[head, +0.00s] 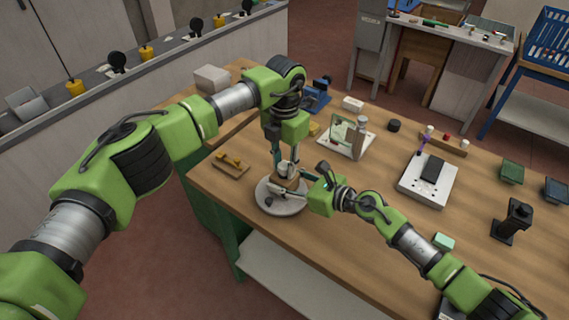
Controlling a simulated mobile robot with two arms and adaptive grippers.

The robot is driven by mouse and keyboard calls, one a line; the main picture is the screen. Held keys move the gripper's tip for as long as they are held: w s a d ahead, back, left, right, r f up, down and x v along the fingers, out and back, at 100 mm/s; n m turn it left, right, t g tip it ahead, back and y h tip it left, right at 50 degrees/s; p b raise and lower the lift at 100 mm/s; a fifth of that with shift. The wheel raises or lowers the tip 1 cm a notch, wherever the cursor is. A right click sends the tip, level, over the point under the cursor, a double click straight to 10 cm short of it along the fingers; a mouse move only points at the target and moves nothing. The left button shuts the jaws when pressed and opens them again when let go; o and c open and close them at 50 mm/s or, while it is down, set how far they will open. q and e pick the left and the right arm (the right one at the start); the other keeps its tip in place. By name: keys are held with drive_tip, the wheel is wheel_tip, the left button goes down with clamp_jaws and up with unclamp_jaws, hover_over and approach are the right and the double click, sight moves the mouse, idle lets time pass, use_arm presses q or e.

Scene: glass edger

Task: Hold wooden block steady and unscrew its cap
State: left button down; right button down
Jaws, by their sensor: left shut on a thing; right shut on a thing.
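The wooden block (287,185) stands on a round light-grey disc (282,208) near the table's left front edge. A pale cap (286,167) sits on top of the block, partly hidden by fingers. My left gripper (285,163) reaches down from above and is shut on the cap. My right gripper (304,181) comes in from the right, low beside the block, and is shut on the block. Its far finger and the block's contact faces are mostly hidden.
A small wooden tray (230,165) with yellow pieces lies left of the disc. A white stand with a greenish panel (345,137) is behind. A white device with a dark top (428,178) and a black stand (512,220) are to the right. The table between is fairly clear.

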sight(285, 165)
use_arm(q)
drive_tip(key=n, duration=0.3)
drive_tip(key=shift+n, duration=0.4)
drive_tip(key=n, duration=0.5)
drive_tip(key=shift+r, duration=0.25)
drive_tip(key=shift+r, duration=0.9)
drive_tip(key=shift+r, duration=2.05)
use_arm(e)
drive_tip(key=c, duration=1.1)
unclamp_jaws()
